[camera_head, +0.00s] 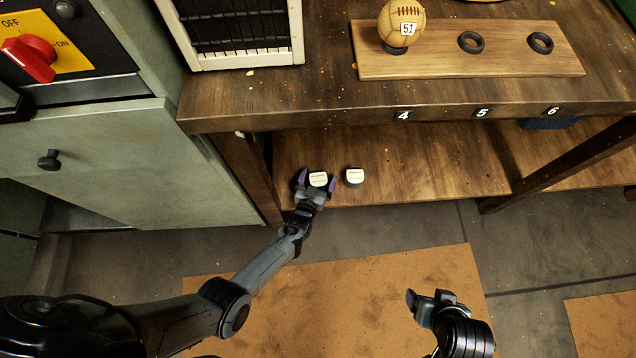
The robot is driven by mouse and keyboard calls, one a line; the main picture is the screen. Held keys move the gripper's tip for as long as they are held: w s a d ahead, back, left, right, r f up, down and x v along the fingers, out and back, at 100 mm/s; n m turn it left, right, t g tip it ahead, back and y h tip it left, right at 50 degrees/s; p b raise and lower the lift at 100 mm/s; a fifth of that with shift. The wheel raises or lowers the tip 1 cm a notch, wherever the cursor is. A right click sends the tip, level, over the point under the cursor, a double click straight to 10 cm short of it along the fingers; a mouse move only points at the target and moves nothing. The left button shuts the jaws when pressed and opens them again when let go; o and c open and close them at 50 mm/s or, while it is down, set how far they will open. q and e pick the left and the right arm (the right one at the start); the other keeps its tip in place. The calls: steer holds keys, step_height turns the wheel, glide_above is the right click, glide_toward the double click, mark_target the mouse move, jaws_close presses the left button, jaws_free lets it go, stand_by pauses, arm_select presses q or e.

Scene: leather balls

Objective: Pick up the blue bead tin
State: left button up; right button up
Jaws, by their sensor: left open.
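Two small round tins with white labelled lids are on the lower shelf. One tin (318,179) is between the fingers of my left gripper (316,183), which is open around it. Whether a finger touches it, I cannot tell. The other tin (354,175) stands just to the right, clear of the gripper, with a dark side. The lid text is too small to read and the gripper hides the first tin's side, so I cannot tell which is blue. My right gripper (427,301) is low in the picture, away from the shelf, its opening unclear.
The workbench top (320,98) overhangs the lower shelf (420,165). On it are a wooden board (440,66) with black rings, and a leather ball (402,18) tagged 51. A dark blue object (548,123) is partly hidden under the bench. A green cabinet (110,155) stands left.

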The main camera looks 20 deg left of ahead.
arm_select(q)
steer(key=shift+x, duration=1)
steer(key=shift+s+r, duration=0.1)
steer(key=shift+r, duration=0.05)
steer(key=shift+s, duration=0.15)
steer(key=shift+c, duration=0.8)
steer(key=c, duration=0.9)
steer(key=shift+c, duration=0.3)
steer(key=shift+r, duration=0.1)
